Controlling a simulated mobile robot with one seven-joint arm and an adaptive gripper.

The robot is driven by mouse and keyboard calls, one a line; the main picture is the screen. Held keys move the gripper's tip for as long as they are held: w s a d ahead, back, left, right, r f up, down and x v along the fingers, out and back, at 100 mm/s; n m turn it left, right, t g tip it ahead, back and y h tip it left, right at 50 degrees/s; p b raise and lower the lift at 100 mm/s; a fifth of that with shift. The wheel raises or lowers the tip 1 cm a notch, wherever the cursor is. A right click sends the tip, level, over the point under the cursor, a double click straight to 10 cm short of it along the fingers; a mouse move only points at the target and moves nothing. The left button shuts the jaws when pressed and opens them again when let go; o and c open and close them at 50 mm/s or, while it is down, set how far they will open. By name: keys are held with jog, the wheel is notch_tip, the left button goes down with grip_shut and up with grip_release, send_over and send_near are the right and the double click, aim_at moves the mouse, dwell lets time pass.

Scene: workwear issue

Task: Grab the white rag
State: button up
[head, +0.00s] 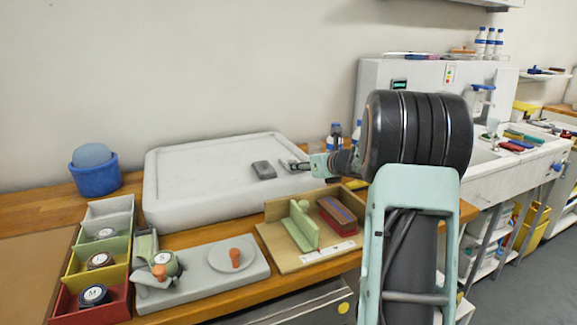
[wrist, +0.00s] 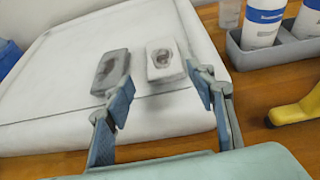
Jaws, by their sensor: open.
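In the wrist view, a small white rag-like pad (wrist: 162,60) with a dark brownish middle lies on the large white slab (wrist: 60,85). A similar grey pad (wrist: 111,71) lies just left of it. My gripper (wrist: 162,92) is open and empty, its blue-grey fingers apart, with the white pad ahead between the fingertips, nearer the right finger. In the head view, my gripper (head: 299,165) is over the right part of the slab (head: 205,172), and the grey pad (head: 263,170) shows to its left. The white pad cannot be made out clearly there.
Bottles (wrist: 264,22) stand in a grey holder right of the slab, with a yellow object (wrist: 295,110) nearby. A wooden tray (head: 275,240), a grey fixture board (head: 215,278), coloured bins (head: 95,260) and a blue tub (head: 95,178) surround the slab. The slab's left part is bare.

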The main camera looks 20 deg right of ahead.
jog(key=shift+p+x, duration=0.5)
jog(key=shift+x, duration=3.7)
jog(key=shift+d+f, duration=0.1)
jog(key=shift+d, duration=0.1)
